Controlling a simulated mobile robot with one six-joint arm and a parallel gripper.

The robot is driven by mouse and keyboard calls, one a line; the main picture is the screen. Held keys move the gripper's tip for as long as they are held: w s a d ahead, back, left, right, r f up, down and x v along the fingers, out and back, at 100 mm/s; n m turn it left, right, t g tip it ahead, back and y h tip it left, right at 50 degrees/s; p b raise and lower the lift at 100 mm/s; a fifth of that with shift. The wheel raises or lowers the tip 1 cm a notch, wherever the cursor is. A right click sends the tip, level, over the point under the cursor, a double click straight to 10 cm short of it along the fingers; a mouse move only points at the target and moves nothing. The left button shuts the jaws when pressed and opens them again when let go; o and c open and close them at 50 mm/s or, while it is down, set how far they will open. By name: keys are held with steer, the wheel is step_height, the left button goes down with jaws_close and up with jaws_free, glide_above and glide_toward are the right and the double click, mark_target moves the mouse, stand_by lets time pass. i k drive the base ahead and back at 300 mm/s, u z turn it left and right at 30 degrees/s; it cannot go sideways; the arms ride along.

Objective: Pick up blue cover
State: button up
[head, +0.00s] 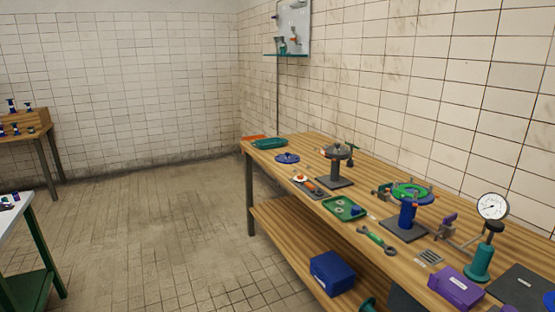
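A round, flat blue piece with a small raised middle, which looks like the blue cover (287,158), lies on the long wooden workbench (262,153) near its far left edge. It lies in front of a teal tray and apart from the things around it. My gripper is not in view, so its state and its distance from the cover do not show.
A grey stand (335,168), a green tray (344,209), a wrench (377,240) and a blue-post stand (407,215) stand or lie nearer along the bench. A teal tray (270,143) lies behind. A blue box (332,272) sits on the lower shelf. The tiled floor (165,235) left of the bench is clear.

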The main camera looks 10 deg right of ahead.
mark_target(287, 158)
steer(key=u, duration=0.25)
steer(key=i, duration=1.75)
steer(key=u, duration=0.65)
steer(key=i, duration=1.45)
steer(key=u, duration=0.15)
